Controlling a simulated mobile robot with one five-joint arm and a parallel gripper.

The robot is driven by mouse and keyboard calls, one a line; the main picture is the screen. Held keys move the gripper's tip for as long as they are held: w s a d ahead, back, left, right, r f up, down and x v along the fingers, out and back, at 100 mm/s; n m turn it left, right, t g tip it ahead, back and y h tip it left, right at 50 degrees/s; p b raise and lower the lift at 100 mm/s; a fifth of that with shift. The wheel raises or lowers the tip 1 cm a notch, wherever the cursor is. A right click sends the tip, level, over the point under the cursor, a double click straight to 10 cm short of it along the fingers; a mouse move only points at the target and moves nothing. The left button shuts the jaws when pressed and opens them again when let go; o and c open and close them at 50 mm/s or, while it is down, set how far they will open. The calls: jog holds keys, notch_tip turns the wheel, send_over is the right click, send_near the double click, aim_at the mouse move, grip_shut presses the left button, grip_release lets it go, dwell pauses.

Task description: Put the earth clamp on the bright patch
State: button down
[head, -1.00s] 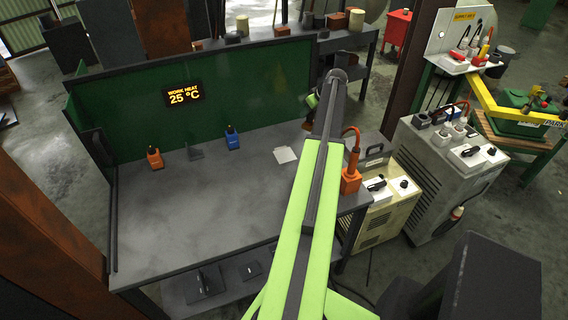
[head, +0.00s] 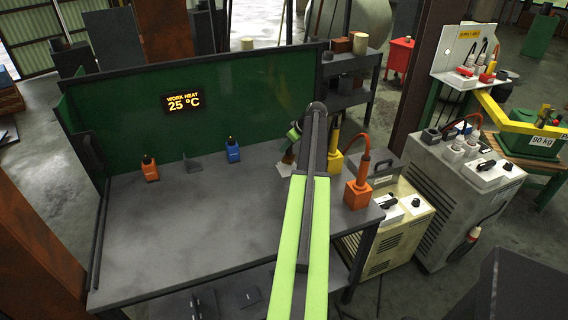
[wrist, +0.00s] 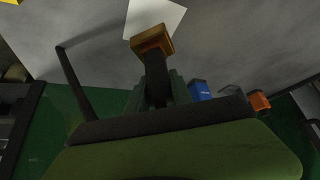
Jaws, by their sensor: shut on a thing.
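The bright patch (head: 283,170) is a pale square on the grey bench top, near the back right. In the wrist view it is a white square (wrist: 160,14) at the top. My gripper (head: 295,132) is shut on the earth clamp, whose brown end (head: 288,157) points down at the patch in the head view. In the wrist view the clamp has a dark body and a brass-coloured end (wrist: 153,40), which overlaps the patch's near edge. I cannot tell whether it touches the patch. My arm hides part of the gripper and clamp in the head view.
A yellow holder (head: 336,160) and an orange holder (head: 357,194) with a cable stand right of my arm. A blue block (head: 233,152) and an orange block (head: 150,170) stand near the green back panel (head: 240,90).

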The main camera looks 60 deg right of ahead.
aim_at(285, 156)
jog(key=shift+w+a+f, duration=0.15)
jog(key=shift+w+a, duration=0.05)
notch_tip(285, 156, down, 4)
jog(key=b, duration=0.4)
jog(key=shift+f, duration=0.2)
jog(key=shift+r, duration=0.25)
jog(key=shift+f, duration=0.2)
jog(key=c, duration=1.1)
grip_release()
jog(key=shift+r, duration=0.1)
jog(key=p+v, duration=1)
jog(key=v, duration=0.2)
jog(key=shift+r, duration=0.1)
